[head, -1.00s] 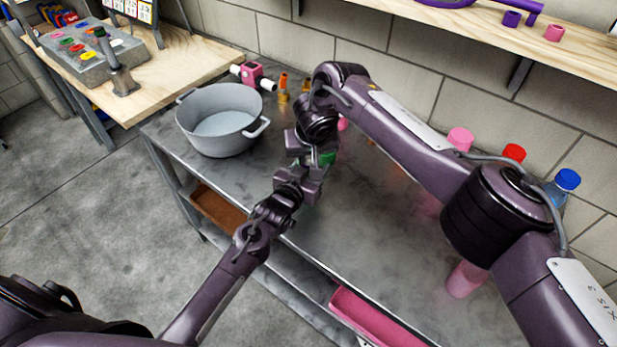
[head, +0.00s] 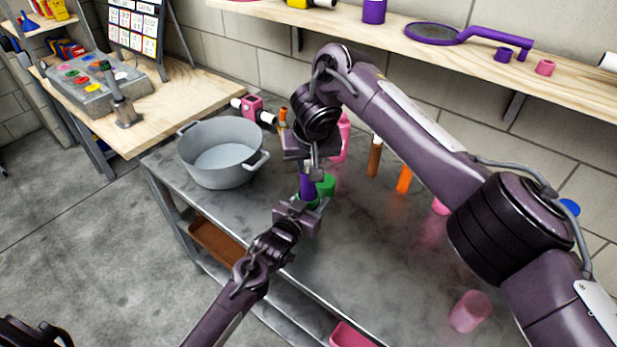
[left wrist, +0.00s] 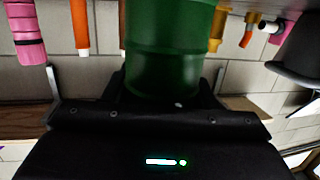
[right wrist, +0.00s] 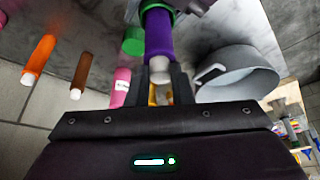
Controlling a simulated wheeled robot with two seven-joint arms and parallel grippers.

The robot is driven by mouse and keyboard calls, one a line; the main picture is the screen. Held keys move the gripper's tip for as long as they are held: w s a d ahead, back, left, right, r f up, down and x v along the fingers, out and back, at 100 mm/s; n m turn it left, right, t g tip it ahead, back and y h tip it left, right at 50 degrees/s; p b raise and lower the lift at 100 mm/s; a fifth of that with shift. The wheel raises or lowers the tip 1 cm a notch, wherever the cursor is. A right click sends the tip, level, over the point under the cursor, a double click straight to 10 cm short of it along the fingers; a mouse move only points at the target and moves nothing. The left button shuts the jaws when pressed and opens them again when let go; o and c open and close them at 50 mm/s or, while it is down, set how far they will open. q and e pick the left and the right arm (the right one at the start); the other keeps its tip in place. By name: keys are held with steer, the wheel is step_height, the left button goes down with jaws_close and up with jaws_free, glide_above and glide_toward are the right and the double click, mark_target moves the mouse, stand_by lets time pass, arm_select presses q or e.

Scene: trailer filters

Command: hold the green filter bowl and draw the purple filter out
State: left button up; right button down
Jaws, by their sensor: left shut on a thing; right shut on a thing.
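The green filter bowl (left wrist: 170,45) fills the middle of the left wrist view. My left gripper (head: 300,206) is shut on it, low over the bench, and mostly hides it in the head view. The purple filter (head: 307,187) stands upright above the bowl; it also shows in the right wrist view (right wrist: 160,36), with the bowl's green rim (right wrist: 152,7) around its far end. My right gripper (head: 309,162) is above, shut on the filter's pale end stub (right wrist: 160,70). How much of the filter is still inside the bowl is hidden.
A green round piece (head: 326,185) is just right of the filter. A grey pot (head: 220,158) stands at the bench's left. Pink (head: 343,140), brown (head: 375,156) and orange (head: 404,178) things stand behind. The bench's right middle is mostly clear.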

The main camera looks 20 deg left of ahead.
stand_by(0.3)
arm_select(q)
steer(key=o, duration=1.1)
steer(key=shift+o, duration=0.2)
steer(key=shift+s, duration=0.1)
